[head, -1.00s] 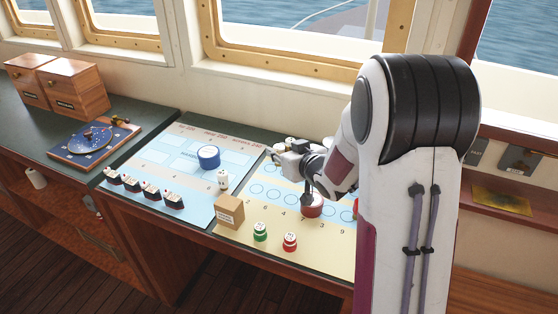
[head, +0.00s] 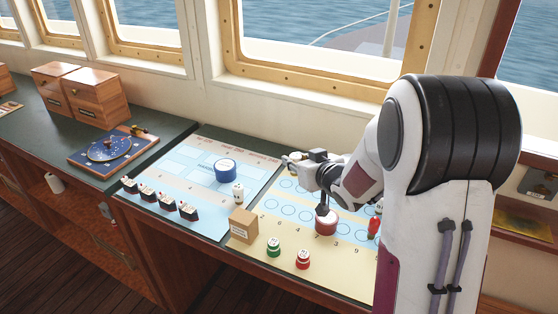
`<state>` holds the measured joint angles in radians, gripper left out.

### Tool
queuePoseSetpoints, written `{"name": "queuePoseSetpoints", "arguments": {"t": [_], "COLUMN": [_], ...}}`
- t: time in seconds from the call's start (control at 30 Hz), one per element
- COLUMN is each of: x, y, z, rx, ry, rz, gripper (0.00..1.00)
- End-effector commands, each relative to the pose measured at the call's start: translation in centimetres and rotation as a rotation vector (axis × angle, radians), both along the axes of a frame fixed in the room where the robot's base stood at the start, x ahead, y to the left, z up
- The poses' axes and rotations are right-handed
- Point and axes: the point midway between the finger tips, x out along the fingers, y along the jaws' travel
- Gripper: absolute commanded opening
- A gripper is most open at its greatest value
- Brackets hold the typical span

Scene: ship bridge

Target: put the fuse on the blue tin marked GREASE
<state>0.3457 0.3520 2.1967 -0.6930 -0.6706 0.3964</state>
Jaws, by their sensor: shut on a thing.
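The blue tin (head: 225,173) stands upright on the light-blue chart left of my arm. Its marking is too small to read. My gripper (head: 291,162) is to the right of the tin, above the counter and apart from the tin. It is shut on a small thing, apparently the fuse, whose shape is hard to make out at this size. The top of the blue tin is clear.
A white piece (head: 238,194) stands close to the blue tin. Wooden boxes (head: 93,95) stand at the far left.

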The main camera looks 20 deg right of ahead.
Motion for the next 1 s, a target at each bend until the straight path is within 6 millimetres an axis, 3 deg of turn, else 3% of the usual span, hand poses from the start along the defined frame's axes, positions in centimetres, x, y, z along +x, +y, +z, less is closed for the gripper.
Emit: {"name": "queuePoseSetpoints", "arguments": {"t": [0.27,0.5,1.0], "x": [0.7,3.9,11.0], "y": [1.9,4.8,11.8], "z": [-1.4,-1.4,0.6], "rx": [0.001,-0.001,-0.002], "ry": [0.0,-0.001,-0.002], "rz": [0.033,0.13,0.358], "gripper": [0.0,0.0,0.0]}}
